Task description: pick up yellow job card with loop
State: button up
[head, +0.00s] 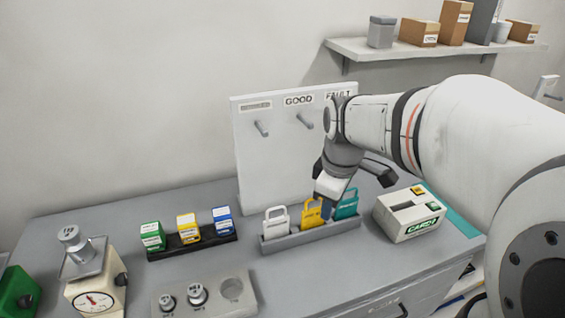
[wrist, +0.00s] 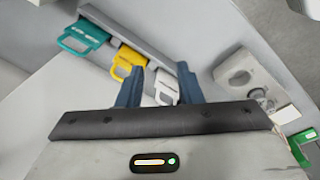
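The yellow job card with a loop handle (head: 309,215) stands in a grey tray (head: 335,234), between a white card (head: 276,221) and a teal card (head: 346,204). My gripper (head: 326,206) is right at the yellow card in the head view and partly covers it. In the wrist view my gripper (wrist: 159,68) is open, its two blue fingers apart. The yellow card (wrist: 127,61) shows just left of the left finger, and the white card (wrist: 166,88) shows between the fingers. The teal card (wrist: 82,37) is further left. I cannot tell whether a finger touches a card.
A CARDS box (head: 408,214) stands right of the tray. A board with pegs (head: 295,150) rises behind it. A rack of green, yellow and blue boxes (head: 190,240), a weight block (head: 205,298) and a scale (head: 97,292) are to the left.

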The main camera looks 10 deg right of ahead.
aim_at(314, 209)
jog(key=w+f+n+g+b, duration=0.2)
jog(key=w+f+n, duration=0.4)
jog(key=w+n, duration=0.4)
jog(key=f, duration=0.2)
jog(key=f+p, duration=0.1)
jog(key=f, duration=0.2)
jog(key=w+f, duration=0.1)
jog(key=f, duration=0.1)
jog(key=shift+w+a+f, duration=0.1)
jog(key=shift+f, duration=0.25)
jog(key=shift+c, duration=0.2)
grip_shut()
